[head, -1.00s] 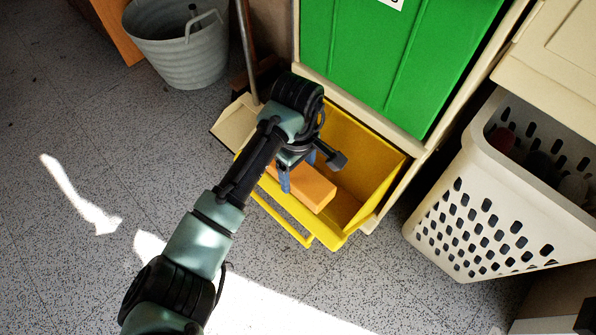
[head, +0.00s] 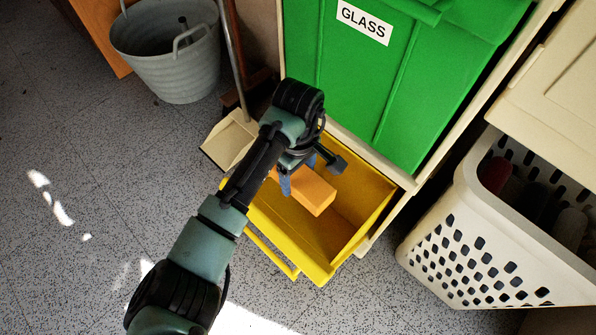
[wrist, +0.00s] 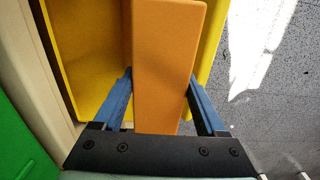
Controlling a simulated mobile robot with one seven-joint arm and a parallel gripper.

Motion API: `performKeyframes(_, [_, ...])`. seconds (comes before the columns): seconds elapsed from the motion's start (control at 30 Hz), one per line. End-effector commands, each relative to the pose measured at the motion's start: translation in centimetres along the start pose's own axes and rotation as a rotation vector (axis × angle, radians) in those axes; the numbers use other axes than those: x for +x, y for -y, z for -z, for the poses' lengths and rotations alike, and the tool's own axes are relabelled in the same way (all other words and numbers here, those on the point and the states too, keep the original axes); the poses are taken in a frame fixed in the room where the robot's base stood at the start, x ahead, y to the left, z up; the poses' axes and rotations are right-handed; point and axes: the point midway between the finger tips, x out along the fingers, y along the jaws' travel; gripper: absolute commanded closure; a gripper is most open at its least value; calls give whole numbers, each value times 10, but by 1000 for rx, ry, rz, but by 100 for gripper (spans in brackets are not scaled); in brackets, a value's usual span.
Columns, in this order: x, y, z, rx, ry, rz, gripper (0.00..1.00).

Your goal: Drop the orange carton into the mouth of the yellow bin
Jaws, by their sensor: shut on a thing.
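The orange carton (head: 312,192) is held between the blue fingers of my gripper (head: 300,178), over the open mouth of the yellow bin (head: 362,200). In the wrist view, my gripper (wrist: 160,105) is shut with a finger on each side of the carton (wrist: 168,60). The yellow bin's inner wall (wrist: 88,50) shows behind and to the left of the carton. The bin is tilted out below a green front panel. The carton's height above the bin floor is hard to tell, and my arm hides part of the bin's left side.
A green panel labelled GLASS (head: 380,75) stands above the yellow bin. A white perforated basket (head: 470,240) is at the right. A grey bucket (head: 170,55) and a beige dustpan (head: 230,140) are at the left. The floor at lower left is clear.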

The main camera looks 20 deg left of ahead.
Motion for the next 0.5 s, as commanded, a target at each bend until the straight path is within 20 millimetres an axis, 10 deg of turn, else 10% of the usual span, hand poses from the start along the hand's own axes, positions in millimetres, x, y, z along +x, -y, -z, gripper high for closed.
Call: performKeyframes(0.5, [59,0,-2,1,3,0,79])
